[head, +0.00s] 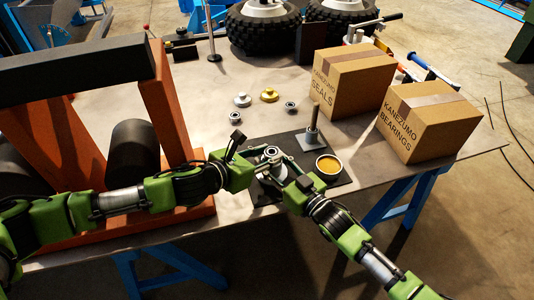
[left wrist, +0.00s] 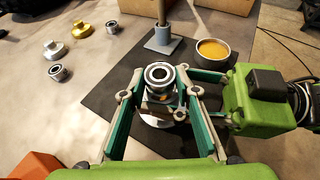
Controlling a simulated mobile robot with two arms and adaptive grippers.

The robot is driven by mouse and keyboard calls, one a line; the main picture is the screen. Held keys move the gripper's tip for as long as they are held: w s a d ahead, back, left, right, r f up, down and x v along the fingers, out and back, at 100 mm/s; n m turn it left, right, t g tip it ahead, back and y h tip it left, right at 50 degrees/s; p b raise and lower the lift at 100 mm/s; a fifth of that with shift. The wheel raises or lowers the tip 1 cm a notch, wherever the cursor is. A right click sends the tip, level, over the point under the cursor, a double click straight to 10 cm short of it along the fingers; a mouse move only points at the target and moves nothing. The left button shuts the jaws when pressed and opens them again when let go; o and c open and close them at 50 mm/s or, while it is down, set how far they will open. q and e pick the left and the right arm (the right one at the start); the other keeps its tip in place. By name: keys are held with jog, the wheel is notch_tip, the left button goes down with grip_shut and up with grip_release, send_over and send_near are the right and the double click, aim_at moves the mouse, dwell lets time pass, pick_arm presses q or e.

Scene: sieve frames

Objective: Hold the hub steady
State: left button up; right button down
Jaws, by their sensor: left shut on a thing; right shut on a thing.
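The hub (left wrist: 152,119) stands on a black mat, its pale lower flange partly showing between the fingers in the left wrist view. A steel bearing (left wrist: 159,74) with a dark bore sits upright at its top and also shows in the head view (head: 271,152). My left gripper (left wrist: 160,88) reaches in from the left in the head view, its fingers shut around the hub. My right gripper (left wrist: 183,93) comes in from the right, shut at the bearing. The fingers hide most of the hub and the exact contact points.
On the black mat (head: 262,192) stand an upright post (head: 313,125) and a round tin of amber stuff (head: 328,164). Loose bearings (head: 290,105) and silver and gold caps (head: 269,95) lie behind. Two cardboard boxes (head: 352,85) stand right; an orange frame (head: 172,110) stands left.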

pick_arm(q)
jog(key=shift+f, duration=0.45)
jog(key=o, duration=1.3)
jog(key=shift+f, duration=0.1)
jog(key=shift+c, duration=0.2)
jog(key=v, duration=1.2)
pick_arm(e)
jog(key=c, duration=1.2)
grip_release()
jog(key=shift+s+d, duration=0.1)
